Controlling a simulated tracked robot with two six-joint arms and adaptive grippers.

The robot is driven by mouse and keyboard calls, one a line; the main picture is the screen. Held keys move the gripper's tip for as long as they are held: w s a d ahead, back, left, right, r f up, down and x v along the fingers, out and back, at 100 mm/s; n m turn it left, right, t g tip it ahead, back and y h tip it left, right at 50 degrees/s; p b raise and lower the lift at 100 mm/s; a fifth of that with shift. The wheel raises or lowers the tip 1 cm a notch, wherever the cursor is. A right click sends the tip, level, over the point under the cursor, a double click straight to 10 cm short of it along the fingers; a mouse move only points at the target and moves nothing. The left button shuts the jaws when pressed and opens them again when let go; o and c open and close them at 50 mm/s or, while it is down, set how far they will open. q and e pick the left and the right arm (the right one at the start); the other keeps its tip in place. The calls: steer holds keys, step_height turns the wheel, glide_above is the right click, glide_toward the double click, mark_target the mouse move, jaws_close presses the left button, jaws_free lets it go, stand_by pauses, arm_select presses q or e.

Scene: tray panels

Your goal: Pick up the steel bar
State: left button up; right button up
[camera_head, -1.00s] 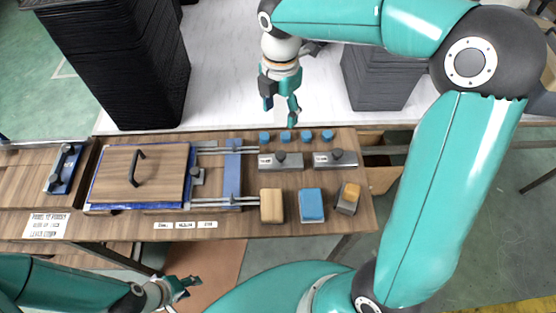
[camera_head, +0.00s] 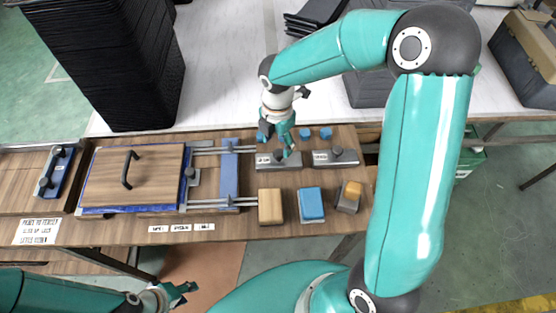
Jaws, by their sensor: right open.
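Two grey metal bars with dark knobs lie side by side on the wooden board. The left bar (camera_head: 266,161) is under my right gripper (camera_head: 276,146); the right bar (camera_head: 347,158) is clear of it. I cannot tell from their labels which one is the steel bar. My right gripper points down with its fingers apart, close above the left bar's knob. Whether it touches the knob is unclear. My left gripper (camera_head: 183,293) is low in the picture, off the board's front edge, with its fingers apart and empty.
Small blue pegs (camera_head: 305,133) stand behind the bars, some hidden by my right gripper. A handled wooden panel (camera_head: 155,172) lies left. Black trays (camera_head: 100,65) are stacked behind.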

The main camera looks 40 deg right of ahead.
mark_target(278, 152)
steer(key=shift+d+f+p, duration=0.15)
steer(key=shift+f+p, duration=0.15)
steer(key=shift+f, duration=2.4)
steer(key=shift+r, duration=0.1)
jaws_close()
